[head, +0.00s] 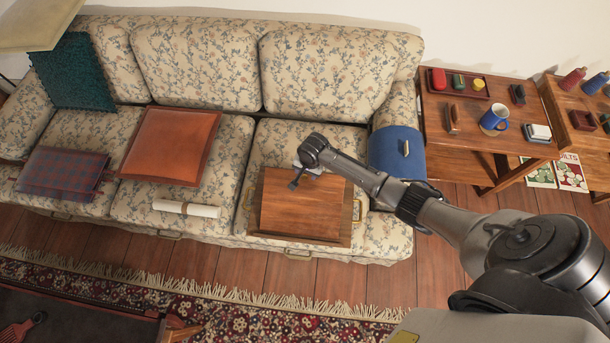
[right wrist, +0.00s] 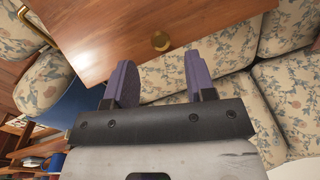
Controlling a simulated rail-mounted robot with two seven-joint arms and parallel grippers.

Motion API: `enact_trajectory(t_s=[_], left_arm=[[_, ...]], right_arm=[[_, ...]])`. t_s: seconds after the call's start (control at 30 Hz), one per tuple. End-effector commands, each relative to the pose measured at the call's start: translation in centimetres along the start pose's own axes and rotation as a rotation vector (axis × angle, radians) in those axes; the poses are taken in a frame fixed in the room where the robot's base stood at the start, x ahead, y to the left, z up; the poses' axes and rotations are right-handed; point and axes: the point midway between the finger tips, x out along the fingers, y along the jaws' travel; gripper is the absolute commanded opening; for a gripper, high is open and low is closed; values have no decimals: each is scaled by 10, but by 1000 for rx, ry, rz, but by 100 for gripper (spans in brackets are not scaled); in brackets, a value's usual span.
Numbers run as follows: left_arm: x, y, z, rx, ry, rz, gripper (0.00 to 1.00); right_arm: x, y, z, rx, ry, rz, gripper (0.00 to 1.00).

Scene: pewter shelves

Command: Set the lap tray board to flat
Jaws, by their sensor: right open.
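The lap tray (head: 355,232) is brown wood with brass side handles and sits on the right seat cushion of the floral sofa. Its board (head: 305,208) lies over the frame and seems tilted, though the angle is hard to judge. In the right wrist view the board (right wrist: 120,28) fills the top, with a small brass knob (right wrist: 160,41) near its edge. My left gripper is not in view.
An orange cushion (head: 170,145), a rolled white paper (head: 187,209) and a folded plaid cloth (head: 62,173) lie left on the sofa. A blue cloth (head: 396,152) covers the right armrest. A side table (head: 450,143) holds a blue mug (head: 494,118).

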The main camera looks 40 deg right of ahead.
Motion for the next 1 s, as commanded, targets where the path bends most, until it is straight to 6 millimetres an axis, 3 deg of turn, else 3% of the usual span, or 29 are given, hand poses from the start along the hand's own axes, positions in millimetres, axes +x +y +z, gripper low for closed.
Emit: enact_trajectory(t_s=[0.1, 0.3, 0.77, 1.0], left_arm=[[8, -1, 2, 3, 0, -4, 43], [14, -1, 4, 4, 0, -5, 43], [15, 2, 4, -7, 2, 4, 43], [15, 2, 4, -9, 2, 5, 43]], right_arm=[[20, 1, 0, 0, -1, 2, 50], [38, 0, 0, 0, 0, 0, 50], [45, 0, 0, -1, 0, 0, 50], [45, 0, 0, -1, 0, 0, 29]])
